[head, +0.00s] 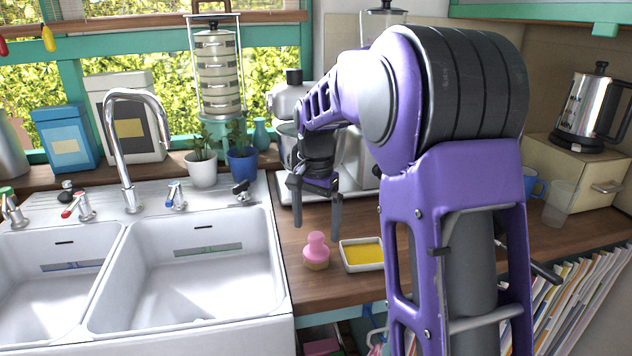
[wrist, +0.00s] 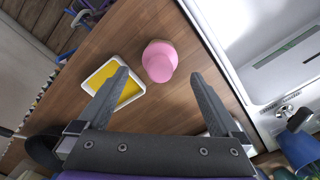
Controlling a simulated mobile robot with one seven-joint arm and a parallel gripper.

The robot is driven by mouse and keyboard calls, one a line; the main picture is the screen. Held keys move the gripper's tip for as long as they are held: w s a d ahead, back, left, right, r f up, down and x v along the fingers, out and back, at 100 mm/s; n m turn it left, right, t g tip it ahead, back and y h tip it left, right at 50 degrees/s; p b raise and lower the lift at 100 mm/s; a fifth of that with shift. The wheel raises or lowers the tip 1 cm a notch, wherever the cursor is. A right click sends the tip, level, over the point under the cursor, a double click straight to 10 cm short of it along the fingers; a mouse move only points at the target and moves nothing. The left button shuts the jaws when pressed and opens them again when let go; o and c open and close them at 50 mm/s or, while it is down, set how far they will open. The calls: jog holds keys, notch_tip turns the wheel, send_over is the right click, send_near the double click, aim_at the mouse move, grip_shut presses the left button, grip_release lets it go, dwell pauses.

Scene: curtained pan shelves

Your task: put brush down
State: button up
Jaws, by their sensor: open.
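The brush, with a pink rounded handle (head: 316,246), stands upright on the wooden counter just right of the sink. It also shows in the wrist view (wrist: 160,60), ahead of my fingertips and between their lines. My gripper (head: 315,216) is open and empty, above the counter behind the brush. Its two spread fingers also show in the wrist view (wrist: 160,80), and neither visibly holds the brush. A white dish with a yellow sponge (head: 362,255) lies just right of the brush; in the wrist view the yellow sponge (wrist: 112,80) is partly behind the left finger.
The white double sink (head: 190,275) with its tall tap (head: 135,140) is at the left. Potted plants (head: 202,168) stand behind it. A blue mug (head: 535,185) and a clear cup (head: 560,203) stand at the right. My arm hides part of the counter.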

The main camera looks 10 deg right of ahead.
notch_tip(320, 180, up, 11)
jog(key=p, duration=0.1)
jog(key=shift+f, duration=0.15)
dwell(0.3)
grip_shut()
dwell(0.4)
dwell(0.9)
notch_tip(320, 180, up, 12)
jog(key=p, duration=0.2)
dwell(1.2)
